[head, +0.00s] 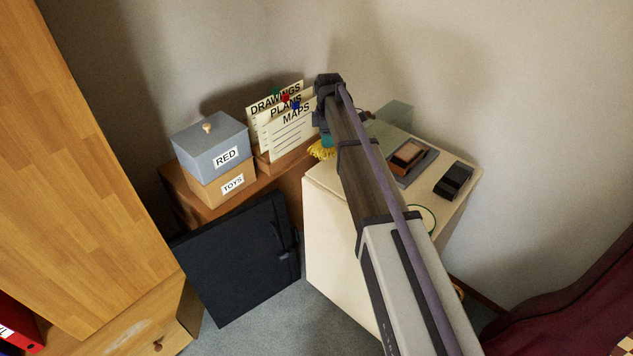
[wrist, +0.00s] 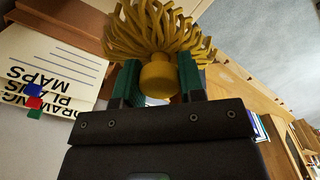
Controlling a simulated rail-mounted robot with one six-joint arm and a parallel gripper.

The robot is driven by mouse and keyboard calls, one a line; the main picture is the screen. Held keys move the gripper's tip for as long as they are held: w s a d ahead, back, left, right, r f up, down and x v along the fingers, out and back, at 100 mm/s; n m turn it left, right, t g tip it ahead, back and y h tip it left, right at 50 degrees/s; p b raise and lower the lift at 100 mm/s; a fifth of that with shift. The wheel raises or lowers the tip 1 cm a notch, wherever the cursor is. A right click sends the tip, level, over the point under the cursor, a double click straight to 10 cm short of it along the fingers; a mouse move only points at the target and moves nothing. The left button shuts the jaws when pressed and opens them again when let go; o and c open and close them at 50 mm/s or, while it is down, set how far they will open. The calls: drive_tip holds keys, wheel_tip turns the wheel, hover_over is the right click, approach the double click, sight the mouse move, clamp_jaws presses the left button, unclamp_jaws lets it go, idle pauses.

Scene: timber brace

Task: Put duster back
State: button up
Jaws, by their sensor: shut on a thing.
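The yellow duster (wrist: 158,32), with a mop of thick strands, fills the top of the wrist view. Its round yellow handle end sits between the two green fingers of my gripper (wrist: 158,82), which is shut on it. In the head view the duster (head: 321,151) shows as a small yellow tuft below my gripper (head: 327,138). It hangs near the right end of the paper sheets, by the back left corner of the cream cabinet (head: 335,235). My arm hides much of the cabinet top. I cannot tell whether the duster touches anything.
Upright sheets marked DRAWINGS, PLANS and MAPS (head: 285,125) stand in a holder beside stacked RED (head: 212,147) and TOYS (head: 222,184) boxes. A greenish block-like thing (head: 395,113), brown-and-black item (head: 407,155) and black item (head: 454,180) are on the cabinet. A black folder (head: 237,260) leans below.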

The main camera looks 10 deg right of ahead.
drive_tip(key=shift+s+f, duration=0.1)
drive_tip(key=shift+f, duration=0.25)
wheel_tip(320, 180, down, 10)
drive_tip(key=b, duration=1)
drive_tip(key=shift+r, duration=0.25)
drive_tip(key=shift+f, duration=0.25)
drive_tip(key=o, duration=0.8)
wheel_tip(320, 180, up, 13)
drive_tip(key=p, duration=1.2)
drive_tip(key=shift+f+p, duration=0.1)
drive_tip(key=shift+p, duration=0.2)
drive_tip(key=s+m, duration=0.5)
drive_tip(key=s, duration=0.6)
drive_tip(key=s+m, duration=0.6)
drive_tip(key=s, duration=0.5)
drive_tip(key=s+m, duration=0.5)
drive_tip(key=s, duration=0.6)
drive_tip(key=shift+s+d+f, duration=0.1)
drive_tip(key=shift+s+f, duration=0.1)
drive_tip(key=shift+s, duration=0.15)
